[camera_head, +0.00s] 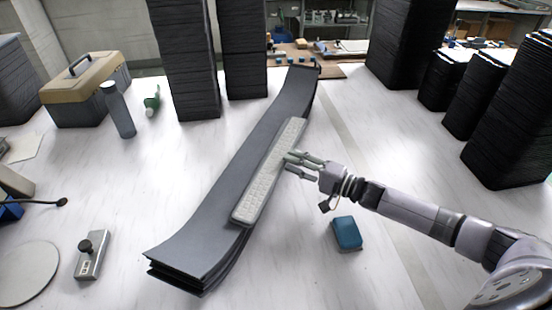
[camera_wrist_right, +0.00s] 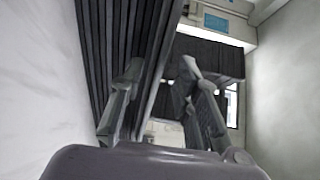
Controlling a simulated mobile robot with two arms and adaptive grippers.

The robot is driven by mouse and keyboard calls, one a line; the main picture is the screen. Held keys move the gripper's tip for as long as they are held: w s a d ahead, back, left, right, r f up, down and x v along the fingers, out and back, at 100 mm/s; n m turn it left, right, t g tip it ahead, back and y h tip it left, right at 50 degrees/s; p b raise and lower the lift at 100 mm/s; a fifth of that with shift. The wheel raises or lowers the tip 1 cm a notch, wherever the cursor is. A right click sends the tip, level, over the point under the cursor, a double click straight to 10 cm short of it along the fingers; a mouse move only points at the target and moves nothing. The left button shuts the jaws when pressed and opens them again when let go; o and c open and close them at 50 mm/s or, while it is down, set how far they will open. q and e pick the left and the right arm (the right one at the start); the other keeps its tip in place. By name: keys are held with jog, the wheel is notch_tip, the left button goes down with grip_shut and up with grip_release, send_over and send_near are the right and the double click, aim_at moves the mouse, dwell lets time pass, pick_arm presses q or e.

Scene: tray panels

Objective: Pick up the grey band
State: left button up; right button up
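The grey band (camera_head: 195,240) is a long, gently curved stack of thin dark grey strips. It runs diagonally across the white table from lower left to upper middle, with its layers fanned at the near end. A pale keyboard-like slab (camera_head: 268,175) lies along its right side and hides part of it. My right gripper (camera_head: 290,163) is at the slab's right edge, fingers pointing left; I cannot tell if it touches. In the right wrist view its fingers (camera_wrist_right: 160,85) are spread, with the layered dark edges (camera_wrist_right: 105,50) behind the left finger. My left gripper is not in view.
A blue box (camera_head: 346,233) sits below my right forearm. A grey device with a black knob (camera_head: 92,255), a bottle (camera_head: 118,110) and a toolbox (camera_head: 85,90) stand at left. Tall dark stacks (camera_head: 187,60) rise behind and at right (camera_head: 515,115). The front middle table is clear.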

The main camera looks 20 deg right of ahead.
jog(key=shift+w+a, duration=0.2)
jog(key=shift+w, duration=0.05)
jog(key=shift+c, duration=0.2)
grip_shut()
dwell(0.3)
